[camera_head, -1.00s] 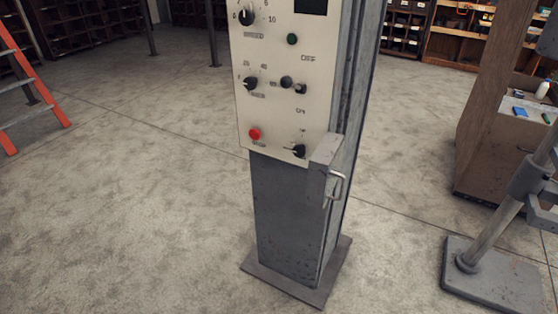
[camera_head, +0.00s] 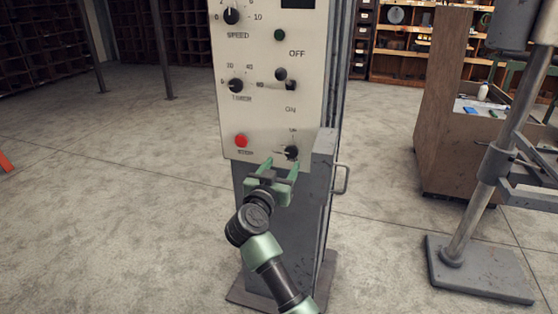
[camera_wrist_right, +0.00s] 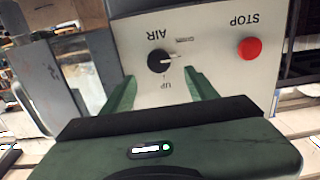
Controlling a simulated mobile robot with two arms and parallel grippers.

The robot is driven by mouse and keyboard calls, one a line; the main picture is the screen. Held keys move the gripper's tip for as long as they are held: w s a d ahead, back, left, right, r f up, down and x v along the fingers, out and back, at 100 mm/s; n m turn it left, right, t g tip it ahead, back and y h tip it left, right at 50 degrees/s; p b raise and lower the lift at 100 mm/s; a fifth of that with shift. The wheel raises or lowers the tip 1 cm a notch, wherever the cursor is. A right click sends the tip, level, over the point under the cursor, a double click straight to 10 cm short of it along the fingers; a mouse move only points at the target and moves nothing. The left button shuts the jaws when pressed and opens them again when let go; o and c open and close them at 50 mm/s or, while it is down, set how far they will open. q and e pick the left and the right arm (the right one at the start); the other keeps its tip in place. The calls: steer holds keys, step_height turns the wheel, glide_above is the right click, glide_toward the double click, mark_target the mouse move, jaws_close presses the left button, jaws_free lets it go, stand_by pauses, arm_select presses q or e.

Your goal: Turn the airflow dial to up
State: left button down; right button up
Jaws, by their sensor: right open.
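The airflow dial (camera_head: 291,152) is a small black knob at the lower right of the cream control panel (camera_head: 262,110). In the right wrist view the dial (camera_wrist_right: 160,62) appears upside down, between the "AIR" and "UP" labels. Its light mark seems to point to the right there, which is left on the upright panel, not at "UP". My right gripper (camera_head: 281,166) is open and empty, just below and in front of the dial. Its two green fingers (camera_wrist_right: 160,82) point at the panel on either side of the dial, seemingly apart from it. My left gripper is out of view.
A red stop button (camera_head: 241,140) sits left of the dial. A grey box with a metal handle (camera_head: 342,178) juts out at the panel's right edge. A grey stand (camera_head: 478,268) and a wooden cabinet (camera_head: 445,140) stand to the right.

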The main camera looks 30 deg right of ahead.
mark_target(290, 152)
steer(key=x, duration=0.7)
jaws_close()
